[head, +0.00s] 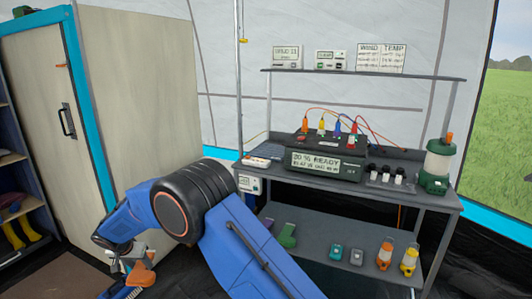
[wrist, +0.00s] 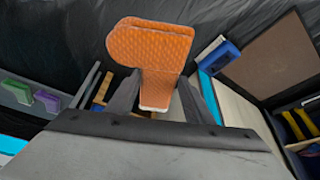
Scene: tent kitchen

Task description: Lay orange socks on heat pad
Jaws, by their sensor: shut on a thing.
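My gripper (wrist: 157,92) is shut on a pair of orange socks (wrist: 150,48), quilted and layered together. In the wrist view they stand out beyond the fingers, with a pale end between the finger bases. In the head view, my gripper (head: 128,264) is low at the left, in front of the cabinet, and part of the orange socks (head: 141,275) shows below it, partly hidden by my arm. I cannot make out a heat pad for certain in either view.
A dark workbench (head: 440,193) with a power unit (head: 325,160) and a green lantern (head: 435,165) stands at the right. Its lower shelf (head: 330,280) holds green socks (head: 288,236), several small devices and lanterns. A pale cabinet (head: 40,120) with blue trim stands at the left.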

